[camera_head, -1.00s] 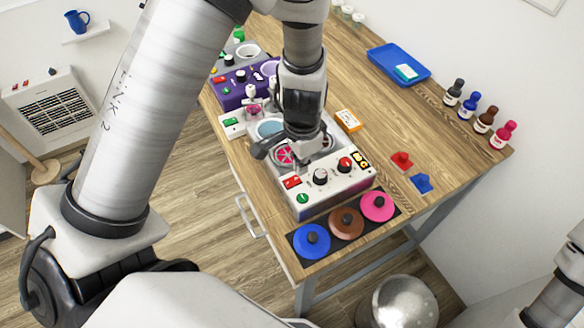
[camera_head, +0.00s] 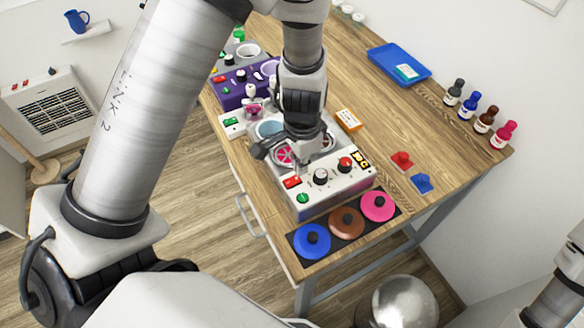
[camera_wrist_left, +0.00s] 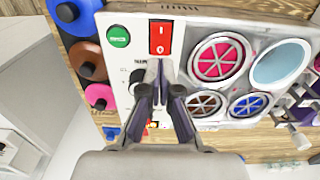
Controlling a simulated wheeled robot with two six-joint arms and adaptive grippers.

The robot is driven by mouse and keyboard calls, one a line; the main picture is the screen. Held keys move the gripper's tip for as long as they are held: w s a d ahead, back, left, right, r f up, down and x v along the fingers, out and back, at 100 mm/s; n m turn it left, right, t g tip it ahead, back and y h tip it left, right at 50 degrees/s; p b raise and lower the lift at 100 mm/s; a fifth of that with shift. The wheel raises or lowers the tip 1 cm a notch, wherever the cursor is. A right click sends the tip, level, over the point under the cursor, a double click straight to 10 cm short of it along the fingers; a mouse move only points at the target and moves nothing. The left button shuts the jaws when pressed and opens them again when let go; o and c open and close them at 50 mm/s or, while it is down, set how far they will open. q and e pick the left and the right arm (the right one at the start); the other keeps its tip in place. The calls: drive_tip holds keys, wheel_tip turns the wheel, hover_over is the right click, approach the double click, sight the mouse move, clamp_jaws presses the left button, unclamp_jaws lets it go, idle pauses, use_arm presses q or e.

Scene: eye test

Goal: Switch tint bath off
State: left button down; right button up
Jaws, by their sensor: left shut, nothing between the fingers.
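The tint bath (camera_head: 330,188) is a white box on the wooden bench, with round wells behind a front control panel. Its red rocker switch (camera_wrist_left: 160,38), marked I and O, also shows in the head view (camera_head: 292,182). I cannot tell which side of the rocker is pressed in. My left gripper (camera_wrist_left: 158,64) is shut and empty. Its fingertips are near the O end of the switch in the wrist view; touching or apart, I cannot tell. In the head view the arm hides its fingertips and part of the wells. My right gripper is out of view.
A green button (camera_wrist_left: 119,36) and a black knob (camera_head: 320,176) are beside the switch. Blue, brown and pink lids (camera_head: 378,206) lie in front of the bath. A purple device (camera_head: 236,92) stands behind it. The bench's right side holds several bottles (camera_head: 470,105) and a blue tray (camera_head: 385,57).

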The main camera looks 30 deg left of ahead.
sight(300, 179)
use_arm(q)
drive_tip(key=shift+f+b, duration=1.05)
drive_tip(key=shift+f, duration=0.1)
idle(0.3)
drive_tip(key=shift+r, duration=0.15)
wheel_tip(300, 179, up, 7)
drive_tip(key=p, duration=0.5)
drive_tip(key=shift+p, duration=0.3)
